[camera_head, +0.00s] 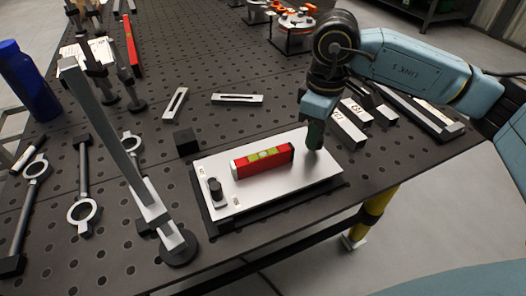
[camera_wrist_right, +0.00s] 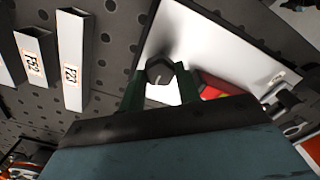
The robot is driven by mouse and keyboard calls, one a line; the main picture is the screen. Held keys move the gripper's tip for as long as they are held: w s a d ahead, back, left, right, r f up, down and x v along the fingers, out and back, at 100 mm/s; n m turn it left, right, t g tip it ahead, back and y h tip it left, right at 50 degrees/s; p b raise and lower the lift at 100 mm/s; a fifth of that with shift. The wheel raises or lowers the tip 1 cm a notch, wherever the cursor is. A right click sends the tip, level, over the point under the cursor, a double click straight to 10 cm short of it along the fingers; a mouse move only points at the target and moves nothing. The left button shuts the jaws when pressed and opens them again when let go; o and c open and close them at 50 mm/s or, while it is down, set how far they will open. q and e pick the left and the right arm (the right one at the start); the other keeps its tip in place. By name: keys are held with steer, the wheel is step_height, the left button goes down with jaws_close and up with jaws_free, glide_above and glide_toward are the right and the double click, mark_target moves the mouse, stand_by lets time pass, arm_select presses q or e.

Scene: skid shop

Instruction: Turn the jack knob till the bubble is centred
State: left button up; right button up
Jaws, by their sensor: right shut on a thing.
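A white plate (camera_head: 285,188) lies on a dark base on the perforated table. A red spirit level (camera_head: 262,162) with yellow-green vials rests on it; the bubble is too small to make out. My right gripper (camera_head: 314,142) points down at the plate's far right corner. In the right wrist view it is shut around a dark jack knob (camera_wrist_right: 159,70), one finger on each side. The head view hides this knob behind the gripper. Another dark knob (camera_head: 215,188) stands at the plate's left end. The red level partly shows in the wrist view (camera_wrist_right: 214,84). My left gripper is not in view.
A tall grey clamp (camera_head: 120,140) stands left of the plate. A small black block (camera_head: 186,141) sits behind the plate. Labelled grey bars (camera_head: 348,128) lie right of my gripper. A blue bottle (camera_head: 28,82) and ring-ended tools (camera_head: 83,190) are at left. The table's front edge is close.

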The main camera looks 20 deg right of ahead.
steer(key=shift+a+r, duration=0.1)
steer(key=shift+r, duration=0.05)
stand_by(0.8)
steer(key=o, duration=1.2)
steer(key=shift+r+p, duration=0.45)
steer(key=shift+r, duration=1)
steer(key=shift+r+p, duration=0.9)
steer(key=shift+r, duration=1.1)
